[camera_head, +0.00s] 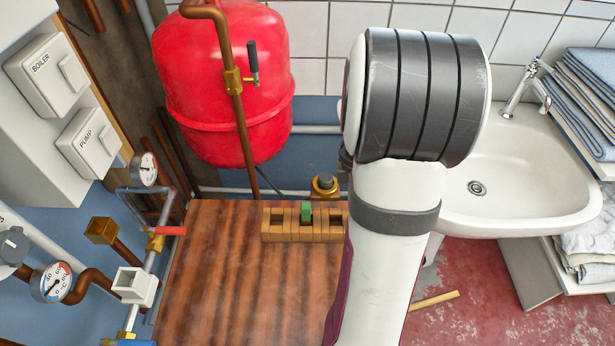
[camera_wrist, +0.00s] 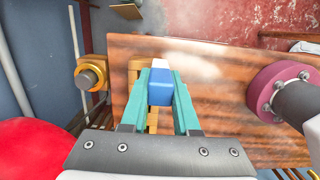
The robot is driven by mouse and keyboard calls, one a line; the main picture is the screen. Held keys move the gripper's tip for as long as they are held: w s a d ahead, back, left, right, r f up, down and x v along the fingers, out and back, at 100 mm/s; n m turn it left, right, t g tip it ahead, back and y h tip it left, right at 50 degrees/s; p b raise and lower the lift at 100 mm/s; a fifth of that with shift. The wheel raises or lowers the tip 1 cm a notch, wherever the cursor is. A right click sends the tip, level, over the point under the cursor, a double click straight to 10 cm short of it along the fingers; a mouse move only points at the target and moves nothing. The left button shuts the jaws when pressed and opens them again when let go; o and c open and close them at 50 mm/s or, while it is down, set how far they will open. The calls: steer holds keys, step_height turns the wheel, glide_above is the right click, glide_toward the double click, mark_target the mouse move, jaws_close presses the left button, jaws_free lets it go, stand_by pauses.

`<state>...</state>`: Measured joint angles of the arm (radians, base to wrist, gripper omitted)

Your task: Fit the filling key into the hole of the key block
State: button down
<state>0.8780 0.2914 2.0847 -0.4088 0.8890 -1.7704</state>
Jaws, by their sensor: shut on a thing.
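My gripper (camera_wrist: 160,85) shows in the wrist view, its two teal fingers closed on a small blue piece with a pale end, which looks like the filling key (camera_wrist: 161,93). The fingers hide its sides, and I cannot see its lower part. It is over the wooden rack on the bench. In the head view my arm hides the gripper and the key. A white block with a square face, which looks like the key block (camera_head: 133,287), sits on the pipework at the lower left of the head view, well apart from my arm. I cannot make out its hole clearly.
The wooden rack (camera_head: 278,226) stands at the back of the brown bench (camera_head: 225,275) and holds a green piece (camera_head: 306,212). Gauges, pipes and a red-handled valve (camera_head: 168,231) surround the white block. A red vessel (camera_head: 225,85) hangs behind. The bench's left part is clear.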

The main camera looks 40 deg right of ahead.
steer(key=shift+w+a+f, duration=0.15)
steer(key=shift+w+f, duration=0.6)
steer(key=shift+f, duration=0.35)
steer(key=shift+w+a+f, duration=0.1)
steer(key=shift+w+f, duration=0.65)
steer(key=shift+f, duration=0.4)
steer(key=shift+w+a+f, duration=0.15)
steer(key=shift+w+f, duration=0.6)
steer(key=shift+f, duration=0.35)
steer(key=shift+f, duration=0.1)
steer(key=c, duration=0.7)
jaws_free()
steer(key=shift+o, duration=0.2)
